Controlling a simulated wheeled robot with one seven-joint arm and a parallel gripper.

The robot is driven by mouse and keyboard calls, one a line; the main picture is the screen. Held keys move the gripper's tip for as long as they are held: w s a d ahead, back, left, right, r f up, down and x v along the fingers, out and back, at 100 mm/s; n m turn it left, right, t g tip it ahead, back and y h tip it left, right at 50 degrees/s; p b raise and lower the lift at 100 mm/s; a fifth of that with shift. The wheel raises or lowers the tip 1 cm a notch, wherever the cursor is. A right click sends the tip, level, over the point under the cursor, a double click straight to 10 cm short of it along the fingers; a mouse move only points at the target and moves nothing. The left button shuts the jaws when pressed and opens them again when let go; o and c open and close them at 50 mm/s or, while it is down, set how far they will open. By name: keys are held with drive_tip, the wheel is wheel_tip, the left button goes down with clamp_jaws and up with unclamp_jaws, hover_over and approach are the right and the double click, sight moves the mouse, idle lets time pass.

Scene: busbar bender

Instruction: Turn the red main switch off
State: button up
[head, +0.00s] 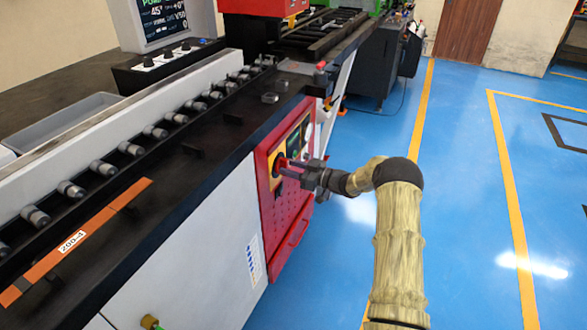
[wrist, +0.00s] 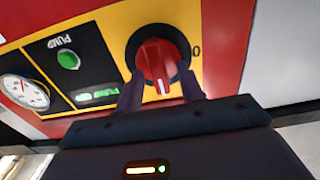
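The red main switch (wrist: 158,62) is a round rotary knob with a black ring on a yellow plate in the wrist view. Its white mark points toward the bottom of that picture, away from the "0" printed at the right. In the head view the switch (head: 279,163) sits on the red front panel. My gripper (wrist: 161,84) is at the knob with one finger on either side of its grip. The fingers stand apart, and I see gaps between them and the grip. In the head view my gripper (head: 298,172) reaches the panel from the right.
A green pump button (wrist: 68,60), a lit green display (wrist: 97,96) and a round gauge (wrist: 25,92) are left of the switch. The black machine bed (head: 190,160) lies above the panel. The blue floor (head: 460,200) at right is open.

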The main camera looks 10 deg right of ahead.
clamp_jaws()
drive_tip(key=shift+d, duration=0.1)
